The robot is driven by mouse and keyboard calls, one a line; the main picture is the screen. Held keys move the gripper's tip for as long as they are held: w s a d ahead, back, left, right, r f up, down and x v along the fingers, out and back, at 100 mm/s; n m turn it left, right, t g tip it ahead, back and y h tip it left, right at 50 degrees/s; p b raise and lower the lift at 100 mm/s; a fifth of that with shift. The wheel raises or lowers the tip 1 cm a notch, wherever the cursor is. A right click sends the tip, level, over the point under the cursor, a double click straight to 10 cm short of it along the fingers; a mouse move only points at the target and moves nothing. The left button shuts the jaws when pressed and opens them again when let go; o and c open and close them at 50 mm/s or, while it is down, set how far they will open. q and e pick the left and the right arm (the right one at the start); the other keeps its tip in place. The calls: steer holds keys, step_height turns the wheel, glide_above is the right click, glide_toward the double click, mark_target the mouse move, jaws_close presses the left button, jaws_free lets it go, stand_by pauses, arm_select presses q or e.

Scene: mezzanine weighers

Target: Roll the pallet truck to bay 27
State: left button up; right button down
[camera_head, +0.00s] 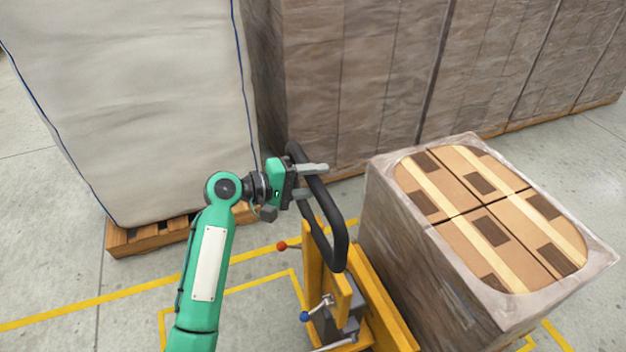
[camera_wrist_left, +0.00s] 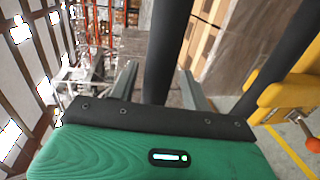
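The pallet truck (camera_head: 378,300) is yellow, with a black loop handle (camera_head: 340,240) and small levers with red and blue knobs. My left gripper (camera_head: 318,181) is at the upper left side of the loop. In the left wrist view, the black handle bar (camera_wrist_left: 166,50) passes between my two grey fingers (camera_wrist_left: 160,85), with a gap visible on each side. The gripper is open around the bar. The truck's yellow body (camera_wrist_left: 285,95) shows at the right there. My right gripper is not in view. No bay number is readable.
A shrink-wrapped carton stack (camera_head: 400,250) stands just beyond the truck; whether it rests on the forks is hidden. A white bulk bag (camera_head: 130,110) on a wooden pallet (camera_head: 150,237) stands left. Tall wrapped stacks (camera_head: 350,80) line the back. Yellow lines (camera_head: 90,302) mark the open floor.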

arm_select(q)
steer(key=shift+a, duration=0.1)
steer(key=b+v, duration=0.4)
steer(key=v, duration=0.9)
steer(key=shift+s+a, duration=0.15)
steer(key=shift+a, duration=0.15)
steer(key=shift+r, duration=0.1)
steer(key=shift+c, duration=0.2)
